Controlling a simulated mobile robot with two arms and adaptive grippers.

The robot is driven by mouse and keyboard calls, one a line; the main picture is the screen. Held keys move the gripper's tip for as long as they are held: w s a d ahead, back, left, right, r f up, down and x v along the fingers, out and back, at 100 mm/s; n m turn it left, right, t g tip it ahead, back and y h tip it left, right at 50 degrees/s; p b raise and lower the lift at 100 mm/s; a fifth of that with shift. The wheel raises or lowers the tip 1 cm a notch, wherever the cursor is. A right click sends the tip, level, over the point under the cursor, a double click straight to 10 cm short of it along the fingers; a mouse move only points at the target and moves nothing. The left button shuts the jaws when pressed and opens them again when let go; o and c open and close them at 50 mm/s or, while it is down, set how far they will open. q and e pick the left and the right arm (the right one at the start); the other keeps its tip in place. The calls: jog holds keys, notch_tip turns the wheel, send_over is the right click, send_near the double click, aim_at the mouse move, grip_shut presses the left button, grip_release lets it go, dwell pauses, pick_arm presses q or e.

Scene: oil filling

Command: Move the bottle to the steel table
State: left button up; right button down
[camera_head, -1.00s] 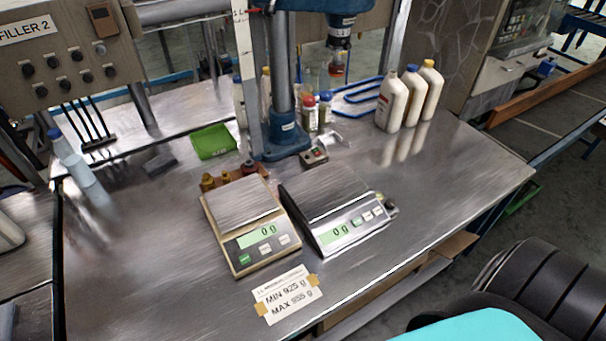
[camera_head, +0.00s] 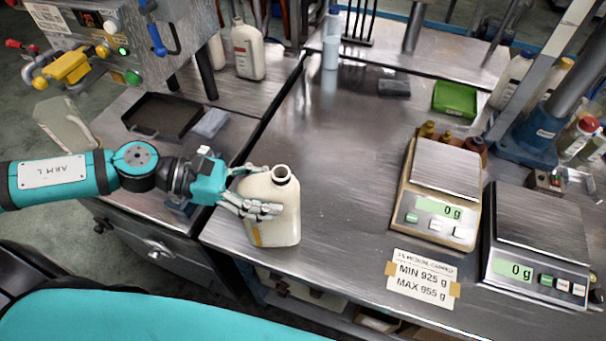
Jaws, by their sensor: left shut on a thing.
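A cream bottle (camera_head: 279,215) with an open neck and no cap is upright at the left front edge of the steel table (camera_head: 330,180). My left gripper (camera_head: 258,203) comes in from the left and is shut on the bottle, its fingers around the bottle's side. I cannot tell whether the bottle's base touches the table top or hangs just above it. My right gripper is not in view.
Two scales (camera_head: 445,168) (camera_head: 545,225) reading 0 g stand to the right, behind a MIN/MAX label (camera_head: 422,278). A green tray (camera_head: 455,98) lies farther back. A filling machine (camera_head: 120,40), black tray (camera_head: 162,115) and white bottle (camera_head: 247,50) are at the left. The table's middle is clear.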

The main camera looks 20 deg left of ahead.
aim_at(283, 173)
pick_arm(q)
jog(key=w+p, duration=0.1)
jog(key=w, duration=0.1)
jog(key=w+d+p, duration=0.1)
jog(key=w, duration=0.1)
jog(key=shift+w+d+r+p, duration=0.2)
jog(key=shift+w+p, duration=0.1)
jog(key=w+d+f+p, duration=0.1)
jog(key=w+f+p, duration=0.2)
jog(key=w+f, duration=0.1)
jog(key=shift+w+d+f, duration=0.4)
jog(key=shift+w, duration=0.45)
jog(key=shift+f, duration=0.2)
jog(key=o, duration=1.7)
